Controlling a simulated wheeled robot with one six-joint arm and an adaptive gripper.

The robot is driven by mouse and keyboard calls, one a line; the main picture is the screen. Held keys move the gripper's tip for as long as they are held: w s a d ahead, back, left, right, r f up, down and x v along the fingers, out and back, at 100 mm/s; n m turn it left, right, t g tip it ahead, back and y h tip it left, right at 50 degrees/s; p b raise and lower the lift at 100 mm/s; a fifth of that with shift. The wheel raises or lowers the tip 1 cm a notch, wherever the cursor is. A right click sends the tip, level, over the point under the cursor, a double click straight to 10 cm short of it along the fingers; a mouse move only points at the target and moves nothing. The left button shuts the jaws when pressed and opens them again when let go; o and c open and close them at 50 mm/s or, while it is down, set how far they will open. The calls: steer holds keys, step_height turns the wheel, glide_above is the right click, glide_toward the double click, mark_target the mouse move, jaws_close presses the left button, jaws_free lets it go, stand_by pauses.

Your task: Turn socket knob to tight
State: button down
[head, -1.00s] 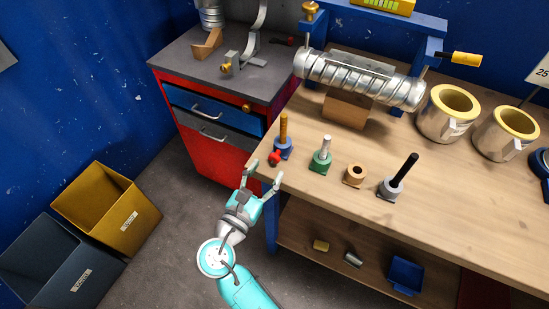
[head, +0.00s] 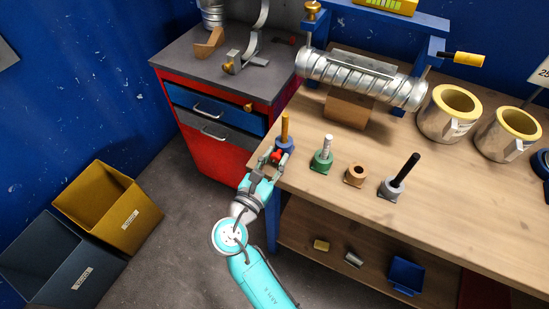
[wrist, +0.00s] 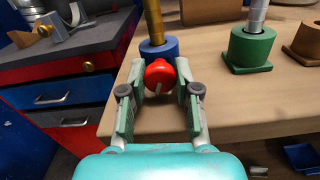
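The red knob (wrist: 160,75) sits on the front of the blue socket (wrist: 158,48) at the table's left front corner. A pale pointer line shows on its face, tilted slightly from upright. A brass rod (head: 284,126) stands upright in the blue socket. My gripper (wrist: 160,92) is open, with one finger on each side of the red knob; gaps show between pads and knob. In the head view my gripper (head: 271,160) is at the table edge, and its fingers partly hide the knob. No tight or loose marking is readable.
A green socket (head: 321,161), a brown socket (head: 354,174) and a grey socket with a black rod (head: 392,187) stand to the right. The spiral duct (head: 360,76) lies behind. A red cabinet (head: 208,150) stands left of the workbench (head: 440,215).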

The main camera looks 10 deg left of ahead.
steer(key=shift+m, duration=0.3)
steer(key=shift+m, duration=1.3)
steer(key=c, duration=0.8)
jaws_free()
steer(key=v, duration=1.2)
